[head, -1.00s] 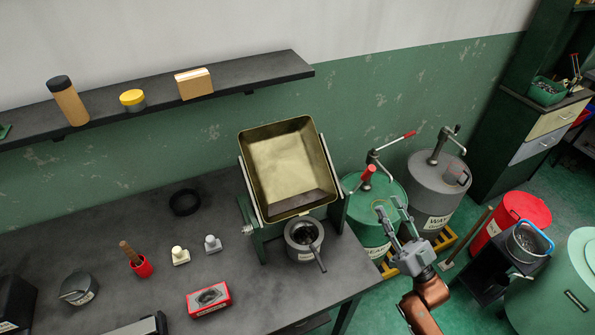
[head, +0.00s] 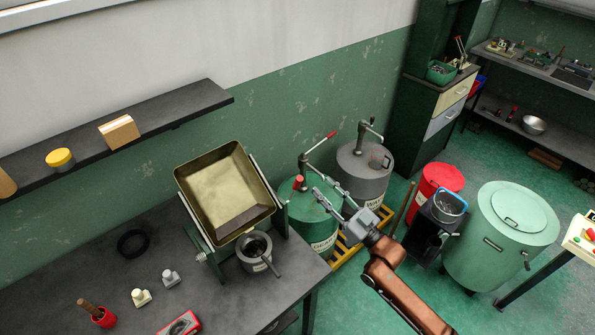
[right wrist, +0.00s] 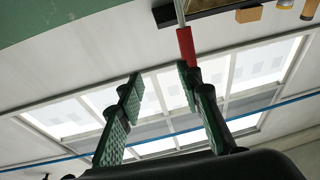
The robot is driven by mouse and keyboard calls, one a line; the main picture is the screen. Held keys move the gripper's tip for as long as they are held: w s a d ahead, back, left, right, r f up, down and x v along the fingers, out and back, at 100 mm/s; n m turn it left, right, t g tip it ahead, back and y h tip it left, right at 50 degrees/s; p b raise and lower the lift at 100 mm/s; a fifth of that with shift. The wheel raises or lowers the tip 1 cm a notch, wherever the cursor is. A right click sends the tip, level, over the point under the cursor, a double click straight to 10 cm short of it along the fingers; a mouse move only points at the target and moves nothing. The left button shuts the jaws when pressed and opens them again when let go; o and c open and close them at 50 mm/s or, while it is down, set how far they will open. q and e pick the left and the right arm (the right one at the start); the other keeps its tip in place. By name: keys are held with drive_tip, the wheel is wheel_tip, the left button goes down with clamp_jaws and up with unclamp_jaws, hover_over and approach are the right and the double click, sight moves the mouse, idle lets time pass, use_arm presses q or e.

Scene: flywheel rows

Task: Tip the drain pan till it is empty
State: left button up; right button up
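The drain pan (head: 222,192), a brass-coloured rectangular tray, sits steeply tilted in a green stand on the bench, its open side toward me. I cannot tell whether liquid is in it. A grey pot (head: 253,262) with a dark inside and a handle stands below its lower lip. My right gripper (head: 321,186) is to the right of the pan, beside a red grip (head: 299,183) in front of the green drum. In the right wrist view the fingers (right wrist: 160,95) are apart, and a red grip on a rod (right wrist: 187,48) shows beyond them. My left gripper is not in view.
A green drum (head: 312,222) and a grey drum (head: 362,172), both with pumps, stand right of the bench. A red bin (head: 441,178) and a large green tank (head: 500,240) stand farther right. A black ring (head: 133,243) and small fittings lie on the bench.

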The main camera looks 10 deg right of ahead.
sight(298, 182)
drive_tip(key=w+a+g+p, duration=0.1)
drive_tip(key=a+p, duration=0.1)
drive_tip(key=w+a+n+g+p, duration=0.1)
drive_tip(key=a+p, duration=0.1)
drive_tip(key=a, duration=0.1)
drive_tip(key=w+a+r+g+p, duration=0.1)
drive_tip(key=w+a+g+p, duration=0.1)
drive_tip(key=p, duration=0.1)
drive_tip(key=shift+a+r+n, duration=0.1)
drive_tip(key=shift+a+n, duration=0.2)
drive_tip(key=shift+a, duration=0.05)
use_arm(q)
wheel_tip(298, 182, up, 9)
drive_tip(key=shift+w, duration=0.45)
use_arm(e)
drive_tip(key=shift+c, duration=0.6)
clamp_jaws()
